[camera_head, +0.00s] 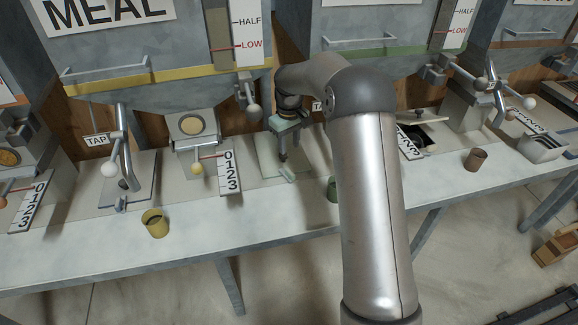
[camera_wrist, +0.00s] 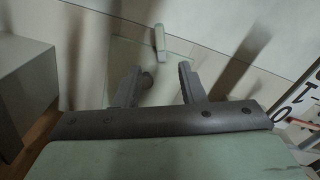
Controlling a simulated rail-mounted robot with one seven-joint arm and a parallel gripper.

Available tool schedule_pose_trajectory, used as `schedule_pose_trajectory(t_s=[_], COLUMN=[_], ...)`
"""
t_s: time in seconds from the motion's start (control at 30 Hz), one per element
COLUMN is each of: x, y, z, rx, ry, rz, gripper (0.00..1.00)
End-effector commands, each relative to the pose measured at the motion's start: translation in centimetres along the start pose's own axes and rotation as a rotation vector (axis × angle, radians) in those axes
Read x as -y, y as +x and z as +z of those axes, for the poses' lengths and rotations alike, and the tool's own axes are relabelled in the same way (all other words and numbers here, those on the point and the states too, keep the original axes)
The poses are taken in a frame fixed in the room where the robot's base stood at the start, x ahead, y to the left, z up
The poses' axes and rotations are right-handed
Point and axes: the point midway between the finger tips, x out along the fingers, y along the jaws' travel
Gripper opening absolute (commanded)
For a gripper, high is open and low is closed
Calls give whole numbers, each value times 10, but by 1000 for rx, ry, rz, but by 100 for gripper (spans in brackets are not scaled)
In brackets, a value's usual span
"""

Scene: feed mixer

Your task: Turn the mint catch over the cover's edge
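The mint catch (camera_head: 287,174) is a small pale bar at the front edge of a pale mint cover (camera_head: 267,162) on the bench. In the wrist view the catch (camera_wrist: 159,40) stands out beyond my fingertips, near the cover's edge. The cover (camera_wrist: 92,75) lies beneath the fingers there. My gripper (camera_head: 283,156) is above the cover, behind the catch. In the wrist view its two fingers (camera_wrist: 160,75) are apart, with a small dark rounded part by the left one. The catch is not between them. How high the fingertips are above the cover is hard to tell.
A yellow cup (camera_head: 155,223) is farther left. A green cup (camera_head: 332,189) is partly hidden by my arm. The bench front (camera_head: 255,208) is clear.

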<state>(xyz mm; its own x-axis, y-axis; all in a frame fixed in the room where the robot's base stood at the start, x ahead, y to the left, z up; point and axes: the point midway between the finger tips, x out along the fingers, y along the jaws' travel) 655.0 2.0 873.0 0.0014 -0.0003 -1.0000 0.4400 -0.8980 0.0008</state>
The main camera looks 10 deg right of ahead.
Motion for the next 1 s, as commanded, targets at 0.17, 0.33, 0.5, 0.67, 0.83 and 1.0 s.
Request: schedule_pose_trajectory(t_s=[0.17,0.33,0.5,0.67,0.83,1.0], x=[0,1,1,1,0,0], y=[36,70,93,104,106,106], z=[1,1,1,1,1,1], rx=[5,4,2,2,0,1], ry=[1,2,1,1,1,1], rz=[-2,-3,-1,-1,0,0], gripper=[36,36,36,36,36,25])
